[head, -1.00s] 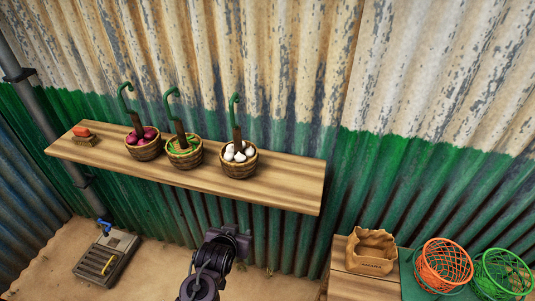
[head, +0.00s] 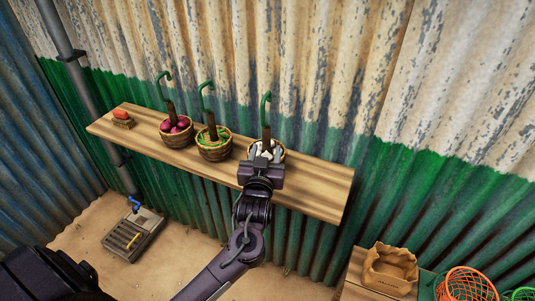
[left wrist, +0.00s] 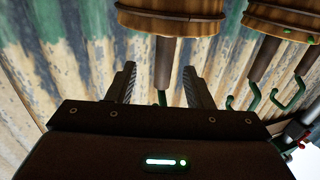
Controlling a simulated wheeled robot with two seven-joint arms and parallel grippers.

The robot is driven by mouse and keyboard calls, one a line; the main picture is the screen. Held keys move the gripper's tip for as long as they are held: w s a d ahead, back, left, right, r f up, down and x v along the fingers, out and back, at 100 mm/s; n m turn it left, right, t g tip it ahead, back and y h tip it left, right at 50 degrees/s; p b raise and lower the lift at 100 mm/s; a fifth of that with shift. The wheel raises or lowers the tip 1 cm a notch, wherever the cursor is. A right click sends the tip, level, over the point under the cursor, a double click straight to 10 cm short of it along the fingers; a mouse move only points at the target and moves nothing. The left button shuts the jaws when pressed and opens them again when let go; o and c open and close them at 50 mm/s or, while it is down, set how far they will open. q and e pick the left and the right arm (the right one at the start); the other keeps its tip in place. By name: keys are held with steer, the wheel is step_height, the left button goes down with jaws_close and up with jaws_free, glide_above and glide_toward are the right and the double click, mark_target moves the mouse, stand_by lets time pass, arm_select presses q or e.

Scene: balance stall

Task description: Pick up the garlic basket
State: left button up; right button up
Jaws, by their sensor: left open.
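The garlic basket (head: 281,151) is a round wicker basket of white bulbs at the right of the row on the wooden shelf (head: 318,190). It has an upright brown post with a green hook. My left gripper (head: 262,163) is open in front of it and hides much of the basket in the head view. In the left wrist view, the basket (left wrist: 170,22) shows at the top, upside down, and its brown post (left wrist: 165,62) lies between the two open fingers (left wrist: 160,80). I cannot tell whether they touch it. My right gripper is not in view.
A basket of red onions (head: 176,138) and a basket of green beans (head: 215,153) stand to the left on the shelf, with similar hooks. A paper sack (head: 390,268) and an orange wire basket (head: 467,285) are lower right.

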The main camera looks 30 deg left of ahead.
mark_target(266, 139)
arm_select(q)
steer(key=p+x, duration=0.1)
steer(key=x, duration=0.1)
steer(key=p+x, duration=0.1)
steer(key=r+x, duration=0.1)
steer(key=x, duration=0.1)
steer(key=shift+w+a+p, duration=0.15)
steer(key=shift+a+p, duration=0.25)
steer(key=shift+w+a+f, duration=0.15)
steer(key=shift+w+f, duration=0.05)
steer(key=shift+w, duration=0.2)
steer(key=shift+s, duration=0.1)
jaws_close()
steer(key=shift+r, duration=0.1)
